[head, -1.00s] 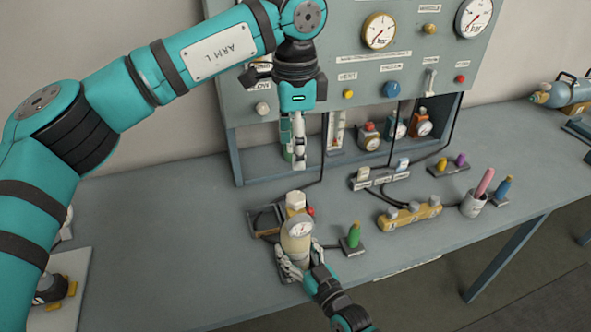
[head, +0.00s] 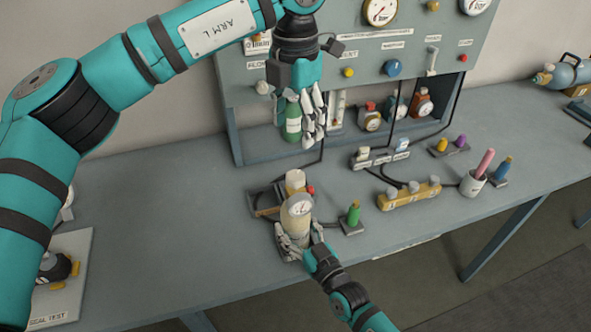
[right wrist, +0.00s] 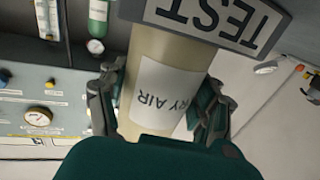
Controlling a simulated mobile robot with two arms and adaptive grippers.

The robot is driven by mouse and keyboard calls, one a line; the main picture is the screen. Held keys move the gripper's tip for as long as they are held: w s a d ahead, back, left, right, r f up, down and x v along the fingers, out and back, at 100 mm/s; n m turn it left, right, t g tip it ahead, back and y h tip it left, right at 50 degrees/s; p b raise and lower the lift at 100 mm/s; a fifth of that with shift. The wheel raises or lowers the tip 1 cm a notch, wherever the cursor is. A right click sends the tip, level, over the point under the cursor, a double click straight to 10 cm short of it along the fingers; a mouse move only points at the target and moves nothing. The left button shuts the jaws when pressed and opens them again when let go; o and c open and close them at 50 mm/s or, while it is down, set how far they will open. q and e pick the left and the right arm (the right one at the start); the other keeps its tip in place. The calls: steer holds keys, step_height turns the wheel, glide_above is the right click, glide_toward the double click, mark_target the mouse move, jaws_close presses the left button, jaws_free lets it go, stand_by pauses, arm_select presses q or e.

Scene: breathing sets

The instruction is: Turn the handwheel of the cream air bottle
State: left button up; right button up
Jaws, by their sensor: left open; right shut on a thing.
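My right gripper (head: 297,246) is shut around the bottle's lower body. In the right wrist view its fingers flank the cream bottle (right wrist: 155,85), whose label partly reads "RY AIR", upside down. A grey "TEST" plate (right wrist: 215,20) crosses the bottle's end there. My left gripper (head: 314,128) is open and empty, hanging above the bottle.
A small green bottle (head: 353,213) stands close right of the cream bottle. A yellow manifold block (head: 408,196) and a white cup (head: 472,184) lie further right. A larger green cylinder (head: 292,122) hangs behind my left gripper.

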mark_target(296, 175)
arm_select(q)
step_height(296, 175, down, 12)
steer(key=m, duration=0.6)
stand_by(0.4)
steer(key=c, duration=1.1)
steer(key=shift+c, duration=0.2)
